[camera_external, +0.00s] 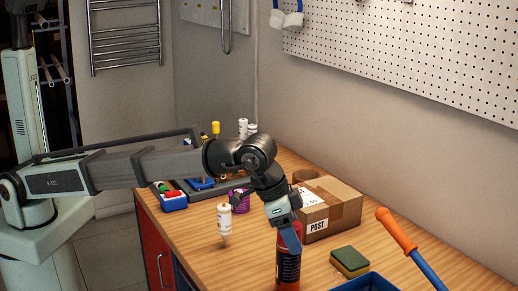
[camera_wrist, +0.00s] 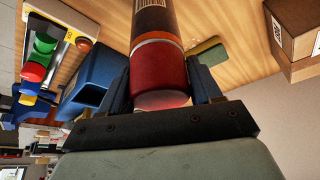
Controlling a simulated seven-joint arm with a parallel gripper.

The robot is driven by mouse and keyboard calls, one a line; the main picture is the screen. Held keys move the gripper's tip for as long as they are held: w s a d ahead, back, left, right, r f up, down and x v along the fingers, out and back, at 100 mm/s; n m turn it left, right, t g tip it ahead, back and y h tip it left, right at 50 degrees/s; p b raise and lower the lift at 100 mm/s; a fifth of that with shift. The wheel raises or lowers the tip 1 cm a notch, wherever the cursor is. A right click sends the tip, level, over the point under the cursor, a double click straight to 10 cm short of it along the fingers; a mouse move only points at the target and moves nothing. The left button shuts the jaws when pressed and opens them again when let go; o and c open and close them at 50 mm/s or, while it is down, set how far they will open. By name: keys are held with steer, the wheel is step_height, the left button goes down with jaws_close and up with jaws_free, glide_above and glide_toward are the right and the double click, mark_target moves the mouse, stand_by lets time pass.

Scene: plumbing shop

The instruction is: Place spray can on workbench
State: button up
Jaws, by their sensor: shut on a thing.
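The spray can (camera_external: 288,268) is red with a dark label band. It is upright at the bottom edge of the external view, near the front of the workbench. My gripper (camera_external: 289,237) comes down from above and is shut on its upper part. In the wrist view the can (camera_wrist: 158,60) lies between both fingers of my gripper (camera_wrist: 160,82). The wooden workbench (camera_external: 255,240) shows around and behind the can. The can's lower end is at the picture edge, so I cannot tell whether it touches the bench top.
A cardboard box (camera_external: 330,208) stands behind the can. A green and yellow sponge (camera_external: 349,262), a blue tray (camera_external: 368,284) and an orange-handled tool (camera_external: 398,232) are to the right.

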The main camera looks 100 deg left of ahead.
steer(key=shift+f, duration=0.1)
steer(key=o, duration=1.6)
steer(key=shift+o, duration=0.2)
steer(key=v, duration=1.2)
